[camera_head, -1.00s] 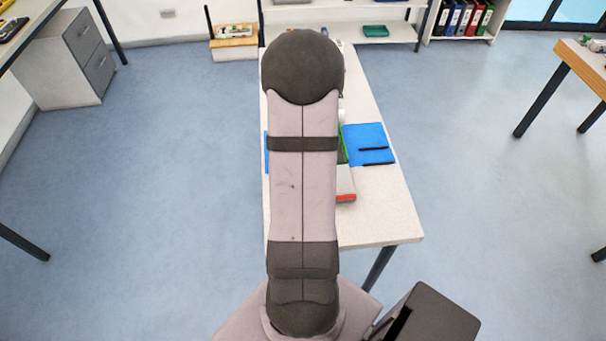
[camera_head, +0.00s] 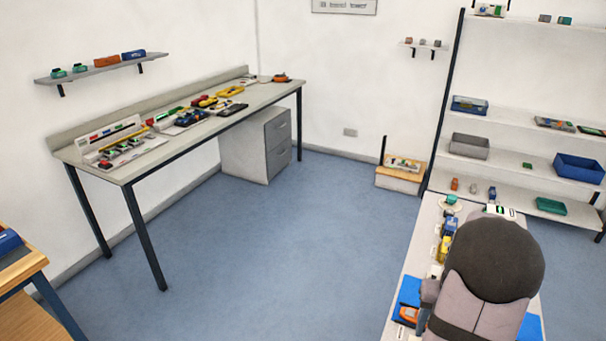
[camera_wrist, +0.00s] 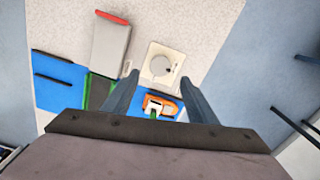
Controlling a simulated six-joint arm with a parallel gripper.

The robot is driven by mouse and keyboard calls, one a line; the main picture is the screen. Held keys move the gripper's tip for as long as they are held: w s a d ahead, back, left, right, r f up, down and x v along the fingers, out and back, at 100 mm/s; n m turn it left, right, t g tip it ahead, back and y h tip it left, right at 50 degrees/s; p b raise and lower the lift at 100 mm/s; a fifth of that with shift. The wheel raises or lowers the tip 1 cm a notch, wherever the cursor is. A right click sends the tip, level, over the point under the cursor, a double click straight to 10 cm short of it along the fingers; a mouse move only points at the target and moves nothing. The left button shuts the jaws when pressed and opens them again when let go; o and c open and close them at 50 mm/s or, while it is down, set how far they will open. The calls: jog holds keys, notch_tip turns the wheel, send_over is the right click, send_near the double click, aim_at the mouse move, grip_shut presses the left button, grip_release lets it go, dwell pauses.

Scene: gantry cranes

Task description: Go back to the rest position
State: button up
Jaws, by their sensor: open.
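My gripper (camera_wrist: 158,84) shows in the wrist view with two dark fingers spread apart and nothing held between them. It is above the white work table (camera_wrist: 208,22). Between and beyond the fingers are an orange and white device (camera_wrist: 158,104) on a blue mat and a pale square plate with a round grey disc (camera_wrist: 162,65). In the head view my arm covers part of this table (camera_head: 421,243), and my gripper is hidden.
In the wrist view a grey block with a red end (camera_wrist: 110,45) lies beside blue mats (camera_wrist: 58,80). In the head view a long bench (camera_head: 245,98) with several devices stands left, shelves (camera_head: 520,95) stand back right, and the floor (camera_head: 270,240) between is clear.

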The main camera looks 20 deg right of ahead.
jog(key=shift+m, duration=0.5)
jog(key=s+a+f+m+g+y, duration=0.1)
jog(key=s+a+f+m, duration=0.15)
jog(key=s+a, duration=0.6)
jog(key=w+a+r+n, duration=0.2)
jog(key=a+n, duration=0.1)
jog(key=a, duration=0.4)
jog(key=w+a+r+n, duration=0.1)
jog(key=a+n, duration=0.2)
jog(key=a, duration=0.5)
jog(key=w+a+r+n+t+h, duration=0.1)
jog(key=w+a+r+n, duration=0.1)
jog(key=a+n, duration=0.2)
jog(key=a, duration=0.3)
jog(key=shift+w+a+r, duration=0.15)
jog(key=shift+w+r, duration=0.15)
jog(key=shift+r, duration=0.05)
